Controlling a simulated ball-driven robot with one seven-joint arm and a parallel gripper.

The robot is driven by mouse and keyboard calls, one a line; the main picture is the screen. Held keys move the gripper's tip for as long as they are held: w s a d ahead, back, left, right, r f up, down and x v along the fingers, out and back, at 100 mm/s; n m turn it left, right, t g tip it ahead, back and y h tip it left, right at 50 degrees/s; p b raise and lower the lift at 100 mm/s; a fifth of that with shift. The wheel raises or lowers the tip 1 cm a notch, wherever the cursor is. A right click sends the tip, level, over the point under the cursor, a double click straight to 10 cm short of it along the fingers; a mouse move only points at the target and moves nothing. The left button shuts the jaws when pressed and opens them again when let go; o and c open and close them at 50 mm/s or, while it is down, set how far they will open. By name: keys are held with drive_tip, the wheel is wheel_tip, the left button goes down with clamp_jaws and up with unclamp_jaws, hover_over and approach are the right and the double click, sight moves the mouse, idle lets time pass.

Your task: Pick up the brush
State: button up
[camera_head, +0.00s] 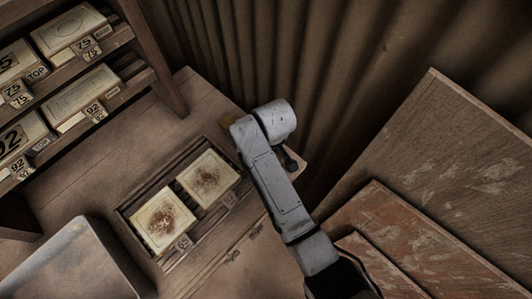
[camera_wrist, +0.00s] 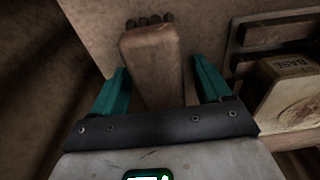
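The brush (camera_wrist: 152,62) shows in the wrist view as a worn wooden block with dark tufts at its far end. It lies on the wooden bench top. My gripper (camera_wrist: 161,68) has two teal fingers, spread apart, one on each side of the brush's wooden part. A gap shows between the brush and each finger, wider on the right. In the head view my arm covers the gripper, and I cannot make out the brush for certain.
A bench tray (camera_head: 128,221) holds two stained tiles (camera_head: 163,221) (camera_head: 207,178). A shelf rack (camera_head: 150,55) with labelled boxes stands at upper left. A corrugated wall (camera_head: 330,60) rises behind, and large boards (camera_head: 445,160) lean at right. A block marked BASE (camera_wrist: 290,90) sits right of my gripper.

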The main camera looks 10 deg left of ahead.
drive_tip(key=c, duration=1)
drive_tip(key=shift+r, duration=0.2)
drive_tip(key=shift+r, duration=0.3)
wheel_tip(320, 180, up, 2)
drive_tip(key=shift+r+b, duration=0.2)
drive_tip(key=shift+b, duration=0.25)
drive_tip(key=s+d+r+p, duration=0.1)
drive_tip(key=s+r, duration=0.2)
drive_tip(key=s, duration=0.1)
drive_tip(key=s+r+p, duration=0.1)
drive_tip(key=s+r, duration=0.2)
drive_tip(key=s, duration=0.2)
drive_tip(key=s+d+r+p, duration=0.1)
drive_tip(key=s+r+p, duration=0.1)
drive_tip(key=s+r, duration=0.1)
drive_tip(key=shift+s+d+r, duration=0.15)
drive_tip(key=shift+s, duration=0.3)
drive_tip(key=shift+s+d+r, duration=0.15)
drive_tip(key=shift+s, duration=0.3)
